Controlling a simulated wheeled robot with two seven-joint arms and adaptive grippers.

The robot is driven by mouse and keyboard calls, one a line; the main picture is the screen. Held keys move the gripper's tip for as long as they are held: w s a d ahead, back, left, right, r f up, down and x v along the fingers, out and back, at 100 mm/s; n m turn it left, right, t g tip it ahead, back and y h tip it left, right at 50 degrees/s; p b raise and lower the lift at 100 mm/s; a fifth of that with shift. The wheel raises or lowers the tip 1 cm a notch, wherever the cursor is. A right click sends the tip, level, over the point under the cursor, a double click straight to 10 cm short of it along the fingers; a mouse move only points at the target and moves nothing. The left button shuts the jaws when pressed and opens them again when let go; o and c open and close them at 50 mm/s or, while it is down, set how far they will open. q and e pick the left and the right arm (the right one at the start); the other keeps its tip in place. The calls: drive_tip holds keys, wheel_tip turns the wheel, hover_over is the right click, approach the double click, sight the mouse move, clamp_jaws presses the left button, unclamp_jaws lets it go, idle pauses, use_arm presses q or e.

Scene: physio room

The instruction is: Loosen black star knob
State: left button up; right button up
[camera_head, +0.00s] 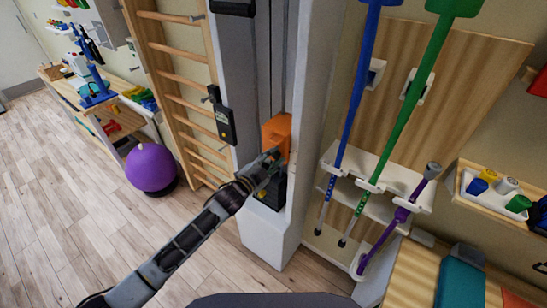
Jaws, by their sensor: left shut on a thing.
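My left arm comes in from the lower left, and its gripper (272,161) is at the front of an orange block (277,132) on the tall grey column. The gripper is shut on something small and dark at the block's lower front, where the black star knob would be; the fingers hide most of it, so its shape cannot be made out. My right gripper is out of view.
The grey column (305,120) stands beside wooden wall bars (183,79). Blue (355,95), green (412,100) and purple (397,220) poles stand in a white rack to the right. A purple ball (151,167) is on the floor at left. The wooden floor at lower left is clear.

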use_arm(q)
drive_tip(key=n, duration=0.4)
drive_tip(key=shift+a+n, duration=0.1)
drive_tip(key=shift+n, duration=0.2)
drive_tip(key=n, duration=0.4)
drive_tip(key=shift+w+a+n, duration=0.1)
drive_tip(key=shift+n, duration=0.2)
drive_tip(key=n, duration=0.4)
drive_tip(key=shift+n, duration=0.3)
drive_tip(key=n, duration=0.3)
drive_tip(key=shift+w+a+f+n, duration=0.1)
drive_tip(key=shift+n, duration=0.2)
drive_tip(key=n, duration=0.3)
drive_tip(key=shift+f+n, duration=0.1)
drive_tip(key=shift+n, duration=0.2)
drive_tip(key=n, duration=0.4)
drive_tip(key=shift+f+n+b, duration=0.1)
drive_tip(key=shift+n+b, duration=0.2)
drive_tip(key=n, duration=0.4)
drive_tip(key=shift+n, duration=0.3)
drive_tip(key=shift+n+p, duration=0.35)
drive_tip(key=shift+n, duration=1.35)
